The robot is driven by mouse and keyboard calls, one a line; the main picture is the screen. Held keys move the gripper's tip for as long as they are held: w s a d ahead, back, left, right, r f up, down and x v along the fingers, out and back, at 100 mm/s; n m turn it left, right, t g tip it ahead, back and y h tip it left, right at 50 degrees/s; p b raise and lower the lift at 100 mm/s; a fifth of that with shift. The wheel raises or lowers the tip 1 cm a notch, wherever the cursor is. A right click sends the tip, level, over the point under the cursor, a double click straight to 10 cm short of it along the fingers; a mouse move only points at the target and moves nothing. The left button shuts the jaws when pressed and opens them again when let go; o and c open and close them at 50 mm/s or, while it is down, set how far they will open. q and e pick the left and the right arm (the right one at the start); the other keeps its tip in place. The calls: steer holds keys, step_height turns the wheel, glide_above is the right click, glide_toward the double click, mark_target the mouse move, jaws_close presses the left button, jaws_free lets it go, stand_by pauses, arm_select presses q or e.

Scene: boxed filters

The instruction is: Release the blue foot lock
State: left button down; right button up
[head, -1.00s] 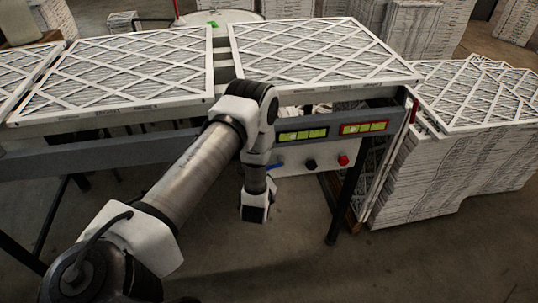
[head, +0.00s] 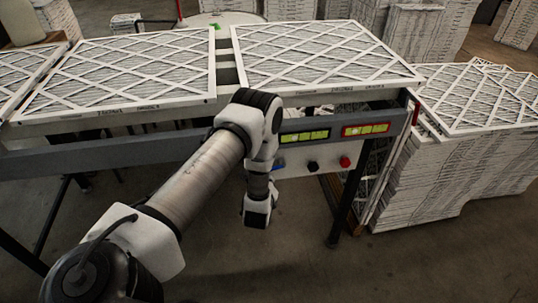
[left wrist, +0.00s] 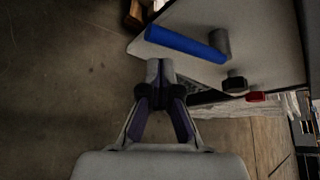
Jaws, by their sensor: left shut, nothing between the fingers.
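The blue foot lock shows in the left wrist view as a blue cylindrical handle (left wrist: 185,44) on a grey stub, sticking out from a pale panel. In the head view only a small blue bit of it (head: 279,164) shows beside my left wrist, below the conveyor edge. My left gripper (left wrist: 160,68) is shut and empty. Its fingertips are near the handle in the picture, with a visible gap. In the head view my left arm's end (head: 257,208) hangs in front of the panel, and its fingers are hidden. My right gripper is not in view.
A black knob (head: 313,166) and a red knob (head: 345,161) sit on the panel right of the blue handle. A dark table leg (head: 345,205) stands to the right. Pleated filters (head: 320,55) lie on top; a filter stack (head: 450,165) stands at right.

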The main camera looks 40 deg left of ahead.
arm_select(q)
steer(key=s+d+r, duration=0.3)
steer(key=s+d, duration=0.3)
steer(key=shift+d+b, duration=0.3)
steer(key=shift+d, duration=0.1)
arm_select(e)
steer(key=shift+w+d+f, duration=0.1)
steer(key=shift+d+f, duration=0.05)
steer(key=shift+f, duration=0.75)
arm_select(q)
steer(key=s+d+f+n+g+h, duration=0.2)
steer(key=s+d+n+g, duration=0.2)
steer(key=s+n, duration=0.3)
steer(key=s+d+f+n+g+h, duration=0.2)
steer(key=s+d+n+g, duration=0.1)
steer(key=s+n, duration=0.4)
steer(key=s+d+f+n+g+h, duration=0.2)
steer(key=s+d+f+n+g, duration=0.1)
steer(key=s+n, duration=0.5)
steer(key=s+d+g, duration=0.1)
steer(key=s+d, duration=0.1)
steer(key=shift+s+g+h, duration=0.3)
steer(key=shift+s, duration=0.05)
